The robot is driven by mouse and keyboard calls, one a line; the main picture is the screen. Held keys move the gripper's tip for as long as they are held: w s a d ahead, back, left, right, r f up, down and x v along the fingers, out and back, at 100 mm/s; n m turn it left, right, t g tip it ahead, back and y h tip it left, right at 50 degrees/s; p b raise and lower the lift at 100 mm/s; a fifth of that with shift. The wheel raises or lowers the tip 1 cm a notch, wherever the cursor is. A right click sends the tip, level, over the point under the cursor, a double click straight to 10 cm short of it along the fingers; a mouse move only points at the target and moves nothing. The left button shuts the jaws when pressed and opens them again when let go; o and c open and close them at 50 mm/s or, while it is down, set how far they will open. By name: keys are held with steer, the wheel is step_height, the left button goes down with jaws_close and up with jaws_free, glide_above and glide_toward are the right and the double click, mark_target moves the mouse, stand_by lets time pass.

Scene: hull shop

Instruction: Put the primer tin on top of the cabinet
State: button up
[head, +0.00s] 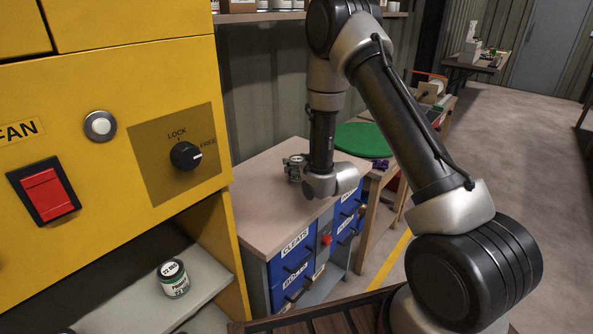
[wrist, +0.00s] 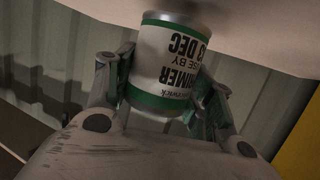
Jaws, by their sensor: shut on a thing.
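The primer tin (wrist: 172,65) is white with green bands and a label reading PRIMER and a DEC use-by date. It shows upside down in the wrist view. My gripper (wrist: 168,90) is shut on it, with a finger on each side. In the head view my gripper (head: 294,168) is at the back left part of the cabinet top (head: 268,192); the tin is hard to make out there. The cabinet has blue labelled drawers. I cannot tell whether the tin's base touches the top.
Another small labelled tin (head: 174,278) stands on a shelf (head: 205,272) in the yellow unit (head: 110,110) at left. A green round thing (head: 362,140) lies on a wooden bench behind the cabinet. The front of the cabinet top is clear. A corrugated wall (head: 265,95) stands behind.

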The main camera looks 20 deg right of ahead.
steer(key=shift+f, duration=1.05)
steer(key=shift+f, duration=0.1)
steer(key=o, duration=1.2)
steer(key=shift+o, duration=0.2)
